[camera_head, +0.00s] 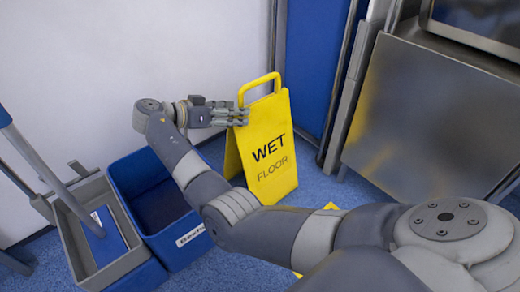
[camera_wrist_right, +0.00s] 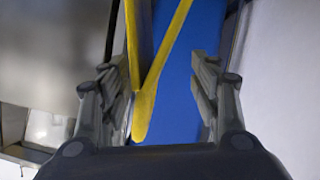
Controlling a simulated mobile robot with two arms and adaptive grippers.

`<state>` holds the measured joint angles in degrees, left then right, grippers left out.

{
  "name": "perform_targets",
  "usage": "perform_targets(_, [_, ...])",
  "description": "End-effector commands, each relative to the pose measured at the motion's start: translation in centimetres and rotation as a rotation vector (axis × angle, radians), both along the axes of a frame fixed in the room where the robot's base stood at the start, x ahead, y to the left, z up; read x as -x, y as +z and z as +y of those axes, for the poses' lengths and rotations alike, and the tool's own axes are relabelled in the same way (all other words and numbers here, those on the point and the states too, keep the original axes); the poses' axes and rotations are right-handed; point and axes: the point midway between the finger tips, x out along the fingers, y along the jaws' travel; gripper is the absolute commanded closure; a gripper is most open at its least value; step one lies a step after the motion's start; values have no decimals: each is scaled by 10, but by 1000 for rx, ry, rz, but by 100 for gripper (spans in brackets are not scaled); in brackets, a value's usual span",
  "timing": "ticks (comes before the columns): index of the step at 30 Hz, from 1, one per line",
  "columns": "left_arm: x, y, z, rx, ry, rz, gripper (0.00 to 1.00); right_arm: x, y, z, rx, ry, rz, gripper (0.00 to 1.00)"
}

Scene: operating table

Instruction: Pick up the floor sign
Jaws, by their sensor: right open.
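The yellow floor sign (camera_head: 268,150) stands upright as an A-frame on the blue floor, with "WET FLOOR" on its front and a loop handle on top. My right gripper (camera_head: 240,112) is at the sign's upper left edge, just below the handle, in the head view. In the right wrist view, my right gripper (camera_wrist_right: 165,88) is open, with yellow bars of the sign (camera_wrist_right: 150,90) between its fingers, nearer the left finger. I cannot tell whether a finger touches the sign. My left gripper is in neither view.
A blue bucket (camera_head: 124,178) and a grey bucket (camera_head: 65,222) with a mop stand left of the sign. A steel cabinet (camera_head: 425,110) stands to the right. A white wall (camera_head: 120,60) and a blue panel (camera_head: 315,60) are behind. Another yellow object (camera_head: 331,206) is partly hidden behind my arm.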

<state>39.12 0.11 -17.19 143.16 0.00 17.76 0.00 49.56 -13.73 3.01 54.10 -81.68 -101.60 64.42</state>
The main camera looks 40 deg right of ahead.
Motion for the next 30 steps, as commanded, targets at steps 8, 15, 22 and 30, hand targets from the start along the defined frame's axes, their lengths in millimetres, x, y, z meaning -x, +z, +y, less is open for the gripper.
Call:
perform_targets(8, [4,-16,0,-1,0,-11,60,1,-7,-22,1,0,-4,43])
perform_targets(15, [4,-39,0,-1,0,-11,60,2,-11,-51,0,1,-1,43])
perform_targets(22, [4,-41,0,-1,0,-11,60,2,-11,-60,0,4,1,43])
perform_targets(30, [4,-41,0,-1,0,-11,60,2,-11,-59,-1,3,1,72])
